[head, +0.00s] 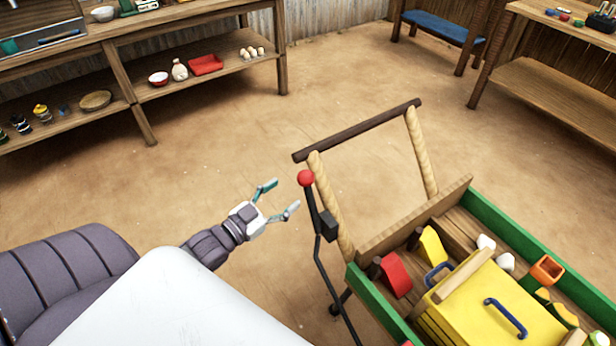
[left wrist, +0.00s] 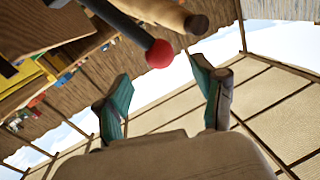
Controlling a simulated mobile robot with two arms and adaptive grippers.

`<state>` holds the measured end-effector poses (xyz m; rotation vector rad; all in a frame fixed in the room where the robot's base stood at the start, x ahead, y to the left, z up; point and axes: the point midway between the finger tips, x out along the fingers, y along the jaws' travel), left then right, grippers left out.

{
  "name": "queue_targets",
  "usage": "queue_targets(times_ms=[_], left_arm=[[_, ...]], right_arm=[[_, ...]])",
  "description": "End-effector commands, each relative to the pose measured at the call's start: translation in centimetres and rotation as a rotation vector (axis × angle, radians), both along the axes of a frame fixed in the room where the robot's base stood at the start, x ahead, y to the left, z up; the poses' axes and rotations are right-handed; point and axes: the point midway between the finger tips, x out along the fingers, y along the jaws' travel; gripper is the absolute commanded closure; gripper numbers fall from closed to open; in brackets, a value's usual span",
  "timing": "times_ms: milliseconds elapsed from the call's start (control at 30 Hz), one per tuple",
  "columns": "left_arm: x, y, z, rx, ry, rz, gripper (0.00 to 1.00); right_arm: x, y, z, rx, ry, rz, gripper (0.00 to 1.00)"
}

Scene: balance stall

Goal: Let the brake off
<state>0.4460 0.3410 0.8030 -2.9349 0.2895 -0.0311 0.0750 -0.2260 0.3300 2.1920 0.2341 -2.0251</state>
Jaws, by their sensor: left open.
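The brake lever (head: 312,210) is a thin black rod with a red ball knob (head: 305,178) on top, standing beside the near left post of the wooden cart (head: 363,290). My left gripper (head: 280,200) is open and empty, just left of the lever and a little below the knob in the head view. Its fingers point towards the lever and do not appear to touch it. In the left wrist view the red knob (left wrist: 160,54) shows beyond and between the two teal fingertips (left wrist: 165,92). My right gripper is not in view.
The cart has a dark push handle (head: 358,130) and holds a yellow box (head: 490,300), coloured blocks and white pieces. Wooden shelves (head: 190,55) stand at the back left, a blue-topped bench (head: 440,25) at the back. Bare floor lies between them.

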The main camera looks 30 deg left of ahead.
Motion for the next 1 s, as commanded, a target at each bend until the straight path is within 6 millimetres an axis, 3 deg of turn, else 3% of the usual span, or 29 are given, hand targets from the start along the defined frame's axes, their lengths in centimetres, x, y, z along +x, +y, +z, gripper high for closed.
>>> queue_targets(times_ms=[200,400,800,833,1000], left_arm=[[4.6,-0.9,0.1,-0.002,-0.003,0.0,0.31],[7.1,-1.4,0.0,-0.001,0.0,0.001,0.31],[7.9,-1.6,-0.1,-0.001,0.002,0.0,0.31],[7.9,-1.6,-0.1,-0.001,0.002,0.0,0.32],[7.9,-1.6,-0.1,-0.001,0.001,0.0,0.61]], right_arm=[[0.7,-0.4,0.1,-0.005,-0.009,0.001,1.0],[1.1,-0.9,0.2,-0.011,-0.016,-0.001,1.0],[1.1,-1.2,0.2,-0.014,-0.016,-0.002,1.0],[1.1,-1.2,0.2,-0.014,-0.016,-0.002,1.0],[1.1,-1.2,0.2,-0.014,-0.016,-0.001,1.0]])
